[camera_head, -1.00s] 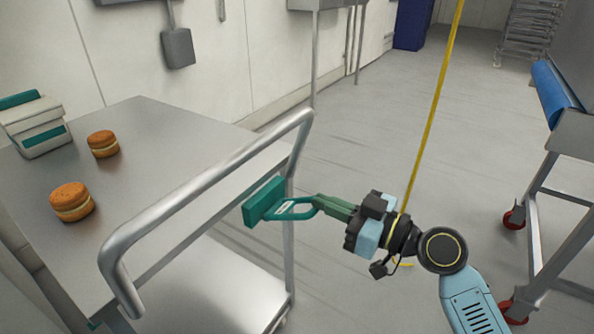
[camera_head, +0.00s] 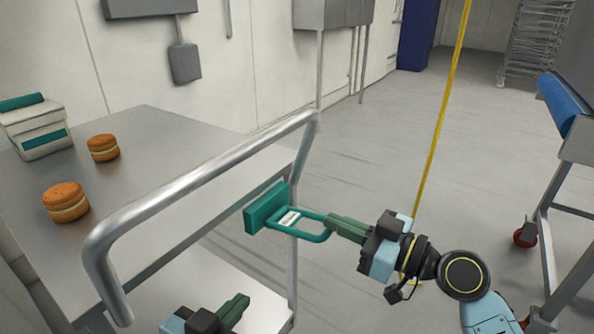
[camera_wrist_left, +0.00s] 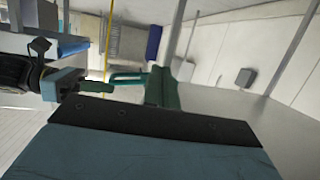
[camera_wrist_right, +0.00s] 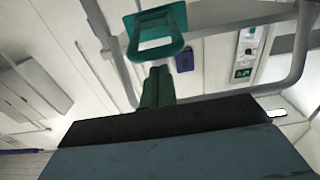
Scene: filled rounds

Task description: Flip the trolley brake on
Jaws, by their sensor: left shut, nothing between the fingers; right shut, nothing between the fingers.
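The trolley (camera_head: 150,120) has a bent silver push handle (camera_head: 200,178). A teal brake box (camera_head: 266,208) sits by the handle's right end, with a teal loop lever (camera_head: 318,238) sticking out to the right and sloping slightly down. The lever also shows in the right wrist view (camera_wrist_right: 155,52). My right gripper (camera_head: 332,220) is shut and empty, its tips at the lever's outer end; I cannot tell whether they touch. My left gripper (camera_head: 246,298) is shut and empty, low in front of the trolley, below the handle and apart from the lever.
Two filled rounds (camera_head: 66,202) (camera_head: 103,148) and stacked white-and-teal boxes (camera_head: 36,128) are on the trolley top. Another wheeled frame (camera_head: 545,220) is at the right. The floor between is clear.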

